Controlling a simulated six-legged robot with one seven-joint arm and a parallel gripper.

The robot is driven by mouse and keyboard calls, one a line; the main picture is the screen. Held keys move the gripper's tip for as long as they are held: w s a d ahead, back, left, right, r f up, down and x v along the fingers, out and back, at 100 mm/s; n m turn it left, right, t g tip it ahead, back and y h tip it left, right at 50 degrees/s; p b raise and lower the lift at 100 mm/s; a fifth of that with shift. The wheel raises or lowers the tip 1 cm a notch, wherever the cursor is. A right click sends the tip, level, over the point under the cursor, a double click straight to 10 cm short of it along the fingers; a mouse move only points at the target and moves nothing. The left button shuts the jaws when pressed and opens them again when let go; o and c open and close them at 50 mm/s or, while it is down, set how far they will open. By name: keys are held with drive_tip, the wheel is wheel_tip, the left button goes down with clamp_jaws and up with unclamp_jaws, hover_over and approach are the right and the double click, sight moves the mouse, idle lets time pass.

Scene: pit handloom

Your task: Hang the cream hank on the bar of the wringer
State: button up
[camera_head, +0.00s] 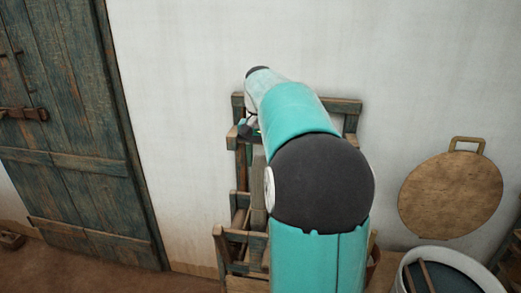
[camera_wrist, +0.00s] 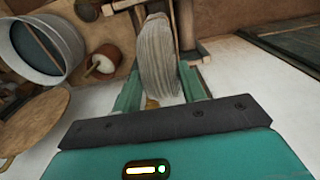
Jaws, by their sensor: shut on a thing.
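The cream hank (camera_wrist: 158,55) shows in the wrist view as a thick looped bundle of pale strands. It lies between the two teal fingers of my gripper (camera_wrist: 160,92), which is shut on it. The hank stretches beyond the fingertips toward the top of the picture. A wooden frame, apparently the wringer (camera_head: 352,105), stands against the white wall in the head view. My arm covers much of it, and I cannot tell which part is its bar. Parts of the frame show around the hank in the wrist view (camera_wrist: 189,45). My gripper is mostly hidden in the head view.
A round flat pan (camera_head: 450,195) leans on the wall to the right. A pale vat (camera_head: 408,262) with dark contents and sticks stands in front of it. A weathered door (camera_head: 75,120) is at the left. A brown rounded thing (camera_wrist: 112,55) lies near the vat.

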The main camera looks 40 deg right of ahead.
drive_tip(key=shift+s+f, duration=0.1)
drive_tip(key=shift+f, duration=7.5)
drive_tip(key=o, duration=1.4)
drive_tip(key=shift+r, duration=0.2)
drive_tip(key=shift+r, duration=2.85)
drive_tip(key=shift+a, duration=0.1)
